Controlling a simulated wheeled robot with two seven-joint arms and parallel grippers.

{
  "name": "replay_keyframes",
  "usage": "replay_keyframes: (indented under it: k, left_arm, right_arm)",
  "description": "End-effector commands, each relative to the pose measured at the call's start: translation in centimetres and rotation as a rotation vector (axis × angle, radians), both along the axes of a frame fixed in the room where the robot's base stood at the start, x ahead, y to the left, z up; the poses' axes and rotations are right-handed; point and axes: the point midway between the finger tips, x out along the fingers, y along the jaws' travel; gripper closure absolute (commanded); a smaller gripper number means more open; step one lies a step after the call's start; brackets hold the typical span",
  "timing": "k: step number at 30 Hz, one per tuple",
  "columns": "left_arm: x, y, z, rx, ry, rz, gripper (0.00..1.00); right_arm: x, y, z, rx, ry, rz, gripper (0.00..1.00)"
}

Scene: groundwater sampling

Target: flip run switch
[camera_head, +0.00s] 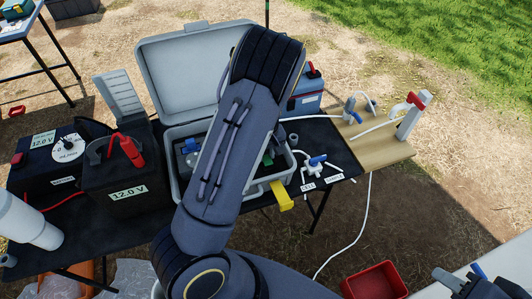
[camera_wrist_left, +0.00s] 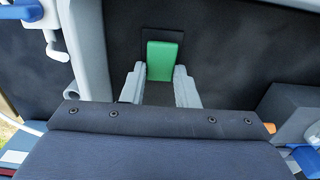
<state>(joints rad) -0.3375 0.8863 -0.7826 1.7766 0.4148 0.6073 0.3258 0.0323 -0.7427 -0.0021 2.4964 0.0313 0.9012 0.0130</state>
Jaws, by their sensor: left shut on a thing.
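The green run switch (camera_wrist_left: 161,60) sits on a dark panel inside the open grey case (camera_head: 180,60). In the left wrist view, the two pale fingers of my left gripper (camera_wrist_left: 159,80) stand on either side of the switch's lower part, shut on it. In the head view, my left arm reaches over the case and hides the fingers; a bit of green (camera_head: 267,159) shows beside the arm. My right gripper (camera_head: 470,284) is partly in view at the lower right corner, and its jaws are unclear.
Two 12.0 V battery boxes (camera_head: 122,178) stand to the left of the case. A blue-and-white valve (camera_head: 316,161) lies to the right on the black table. A wooden board (camera_head: 385,150) holds tubing and a red-topped white fitting. A red bin (camera_head: 375,281) is on the ground.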

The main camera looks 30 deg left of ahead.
Motion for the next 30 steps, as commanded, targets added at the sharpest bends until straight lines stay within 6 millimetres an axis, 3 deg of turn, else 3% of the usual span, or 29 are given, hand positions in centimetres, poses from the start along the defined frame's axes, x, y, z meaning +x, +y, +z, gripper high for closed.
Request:
replay_keyframes:
  k: [13,25,26,30]
  left_arm:
    - [-0.82,-0.99,-0.01,0.269,-0.223,-0.005,0.96]
    - [-0.84,-0.93,0.11,0.3,-0.254,0.001,0.96]
    - [-0.84,-0.93,0.11,0.3,-0.254,0.001,0.69]
    - [-0.82,-0.92,0.13,0.3,-0.254,0.0,0.51]
  right_arm:
    - [0.0,0.0,-0.17,0.0,0.0,0.0,0.64]
    - [0.0,0.0,-0.18,0.0,0.0,0.0,0.64]
    - [0.0,0.0,-0.18,0.0,0.0,0.0,0.64]
    - [0.0,-0.01,-0.17,0.0,0.0,0.0,0.64]
